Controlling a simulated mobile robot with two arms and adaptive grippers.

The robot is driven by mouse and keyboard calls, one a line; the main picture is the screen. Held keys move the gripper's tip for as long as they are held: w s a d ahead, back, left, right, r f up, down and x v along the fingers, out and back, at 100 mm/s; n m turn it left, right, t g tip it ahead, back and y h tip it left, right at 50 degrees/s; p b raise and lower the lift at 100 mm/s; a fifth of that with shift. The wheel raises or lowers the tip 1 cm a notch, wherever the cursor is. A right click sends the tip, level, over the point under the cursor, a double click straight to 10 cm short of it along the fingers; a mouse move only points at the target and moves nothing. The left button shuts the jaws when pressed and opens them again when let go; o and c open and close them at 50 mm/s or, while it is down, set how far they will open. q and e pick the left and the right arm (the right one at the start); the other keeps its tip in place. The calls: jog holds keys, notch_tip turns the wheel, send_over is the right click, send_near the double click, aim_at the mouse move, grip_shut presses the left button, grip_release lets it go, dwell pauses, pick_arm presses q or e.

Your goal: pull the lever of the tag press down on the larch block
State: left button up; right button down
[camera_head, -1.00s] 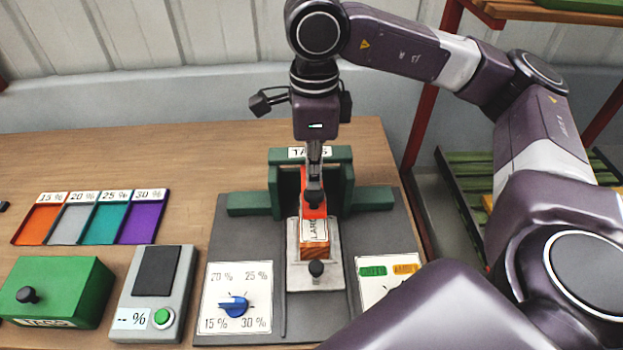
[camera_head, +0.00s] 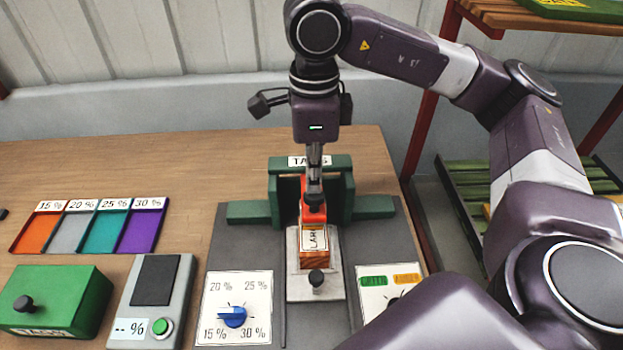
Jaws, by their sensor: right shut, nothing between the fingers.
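The tag press is a green frame (camera_head: 361,208) marked TAGS, standing on a dark grey base. The larch block (camera_head: 314,259) is wooden, with a white label partly reading LAR, and sits on the light plate in front of the frame. A red-orange part (camera_head: 313,216), possibly the press lever, shows just above the block; its upper end is partly hidden by my gripper. My right gripper (camera_head: 314,200) points down over this part, shut and empty, its tips at or very close to it. I cannot tell whether they touch. My left gripper is out of view.
A dial with a blue knob (camera_head: 233,316) and a green-orange panel (camera_head: 391,281) flank the plate. At left are a moisture meter (camera_head: 153,298), a green box (camera_head: 58,296) and coloured trays (camera_head: 141,231). Slatted shelving (camera_head: 462,190) stands at the right. The back-left table is clear.

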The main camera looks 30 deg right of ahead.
jog(key=shift+r+p, duration=1.5)
jog(key=shift+r, duration=1.3)
